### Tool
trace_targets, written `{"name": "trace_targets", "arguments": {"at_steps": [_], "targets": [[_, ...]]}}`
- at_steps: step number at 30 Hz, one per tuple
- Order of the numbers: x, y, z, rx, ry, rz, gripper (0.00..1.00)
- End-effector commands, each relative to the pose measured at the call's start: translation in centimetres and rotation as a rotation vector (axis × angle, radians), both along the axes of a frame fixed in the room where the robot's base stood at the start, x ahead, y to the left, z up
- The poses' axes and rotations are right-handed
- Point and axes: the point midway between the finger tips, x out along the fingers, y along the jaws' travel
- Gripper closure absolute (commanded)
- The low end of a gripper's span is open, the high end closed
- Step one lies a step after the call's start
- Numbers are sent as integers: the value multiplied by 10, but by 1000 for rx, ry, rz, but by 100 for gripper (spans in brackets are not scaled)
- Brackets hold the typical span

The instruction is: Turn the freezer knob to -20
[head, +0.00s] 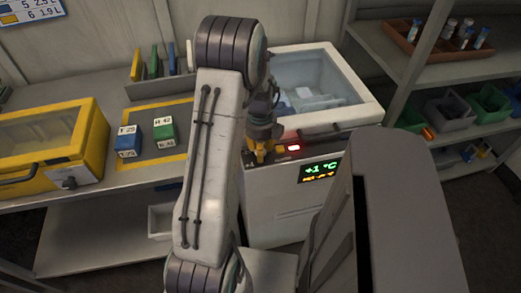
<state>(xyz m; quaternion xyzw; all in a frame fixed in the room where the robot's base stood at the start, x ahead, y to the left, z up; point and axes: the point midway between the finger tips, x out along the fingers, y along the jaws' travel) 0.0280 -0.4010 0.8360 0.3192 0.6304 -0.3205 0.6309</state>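The freezer (363,106) is a white chest with a clear lid in a pale frame, right of my arm. Its front display (321,171) shows green digits that look like +1 °C, with a small orange line below. A red light (294,147) glows on the panel above the display. My gripper (262,154), with yellow-orange fingers, is at the panel left of the red light, pointing down. The knob is not clearly visible, perhaps hidden by my gripper. Whether the fingers are open, shut or touching the panel cannot be made out.
A yellow case (92,150) with a clear lid stands left on the bench. A blue block (129,141) and a green block (164,132) lie on a yellow-edged mat (152,157). Right shelves hold a vial tray (410,45) and several bins (447,111).

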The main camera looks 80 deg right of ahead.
Motion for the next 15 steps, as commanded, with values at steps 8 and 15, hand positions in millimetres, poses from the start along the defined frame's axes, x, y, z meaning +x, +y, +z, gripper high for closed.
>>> {"name": "trace_targets", "arguments": {"at_steps": [8,15], "targets": [[0,2,-2,7,-1,0,66],[0,1,-1,4,0,1,55]]}}
